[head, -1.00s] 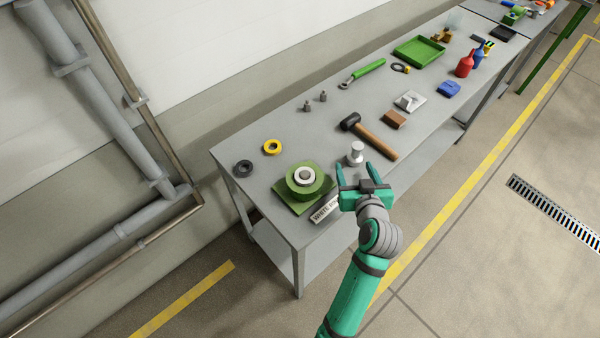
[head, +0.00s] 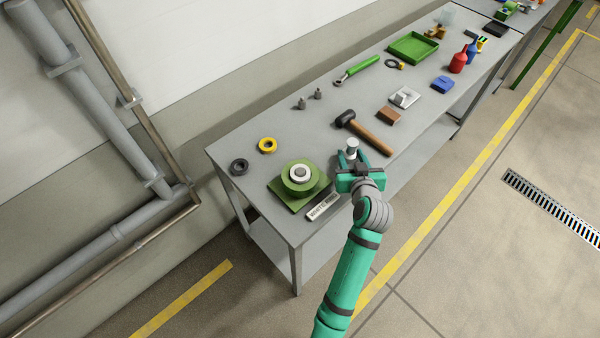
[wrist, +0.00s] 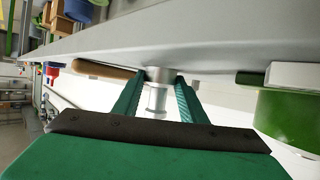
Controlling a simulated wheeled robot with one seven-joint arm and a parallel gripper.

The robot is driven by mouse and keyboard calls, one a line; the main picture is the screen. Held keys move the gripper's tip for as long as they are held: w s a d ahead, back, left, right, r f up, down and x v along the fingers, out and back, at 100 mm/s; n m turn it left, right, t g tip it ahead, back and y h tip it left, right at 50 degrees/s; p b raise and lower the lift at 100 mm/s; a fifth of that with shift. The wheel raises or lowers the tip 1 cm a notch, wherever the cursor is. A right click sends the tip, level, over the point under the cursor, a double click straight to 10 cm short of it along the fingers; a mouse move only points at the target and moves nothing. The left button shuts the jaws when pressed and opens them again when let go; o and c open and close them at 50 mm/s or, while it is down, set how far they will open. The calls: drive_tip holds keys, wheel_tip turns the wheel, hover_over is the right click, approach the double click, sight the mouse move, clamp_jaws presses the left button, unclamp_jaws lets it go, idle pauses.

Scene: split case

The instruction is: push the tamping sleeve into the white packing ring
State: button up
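The tamping sleeve, a pale grey spool-shaped cylinder (head: 352,145), stands upright on the bench near its front edge. My gripper (head: 353,160) is level with it, one finger on each side. In the wrist view, which is upside down, the sleeve (wrist: 157,98) lies between the two fingers (wrist: 160,80), with narrow gaps showing beside it; the gripper looks open. The white packing ring (head: 300,167) sits on top of a round green housing (head: 299,187) on a square green base, to the left of the gripper. The ring's inside is too small to make out.
A lettered plate (head: 322,207) lies in front of the housing. A hammer (head: 367,133) lies just behind the sleeve. The bench between sleeve and housing is clear.

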sight(353, 145)
drive_tip(key=shift+c, duration=1)
drive_tip(key=shift+r, duration=2.5)
